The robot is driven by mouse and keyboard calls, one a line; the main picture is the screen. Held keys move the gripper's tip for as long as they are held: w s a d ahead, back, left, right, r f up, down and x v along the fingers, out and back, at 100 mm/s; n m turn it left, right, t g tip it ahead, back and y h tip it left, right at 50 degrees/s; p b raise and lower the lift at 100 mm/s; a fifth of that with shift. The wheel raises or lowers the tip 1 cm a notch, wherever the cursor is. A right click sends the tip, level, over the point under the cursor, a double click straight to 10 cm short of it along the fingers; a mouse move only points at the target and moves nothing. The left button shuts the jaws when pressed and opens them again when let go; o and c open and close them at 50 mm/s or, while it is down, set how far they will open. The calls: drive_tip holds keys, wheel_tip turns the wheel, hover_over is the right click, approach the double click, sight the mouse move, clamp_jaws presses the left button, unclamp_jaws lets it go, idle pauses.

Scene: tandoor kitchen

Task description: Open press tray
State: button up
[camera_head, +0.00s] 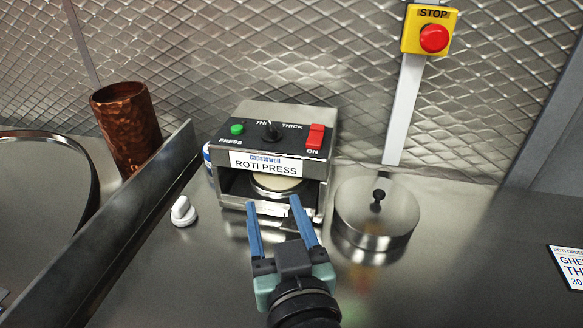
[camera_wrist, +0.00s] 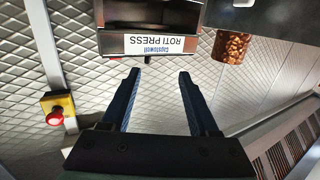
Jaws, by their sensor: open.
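The roti press (camera_head: 268,165) is a steel box with a black control panel on top and an open front, standing on the steel counter. Inside its opening the press tray (camera_head: 272,208) sits mostly within the housing, with a pale round piece (camera_head: 277,184) above it. In the wrist view the press (camera_wrist: 150,44) appears upside down at the top. My gripper (camera_head: 273,203) is open, its two blue fingers pointing at the press front at tray height. In the wrist view the gripper (camera_wrist: 159,73) has nothing between its fingers. I cannot tell whether a finger touches the tray.
A lidded round steel pot (camera_head: 375,222) stands close to the right of the press. A white knob (camera_head: 183,211) and a copper tumbler (camera_head: 126,125) are to its left. A dark metal panel (camera_head: 125,235) crosses the left foreground. A red stop button (camera_head: 434,38) is behind, at upper right.

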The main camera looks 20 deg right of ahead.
sight(296, 229)
drive_tip(key=s+d+f+g+p, duration=0.3)
drive_tip(key=s+g+p, duration=0.1)
drive_tip(key=s+p, duration=0.25)
drive_tip(key=shift+m, duration=0.3)
drive_tip(key=p+x, duration=0.1)
drive_tip(key=x, duration=1.3)
drive_tip(key=shift+r, duration=0.15)
clamp_jaws()
idle(0.5)
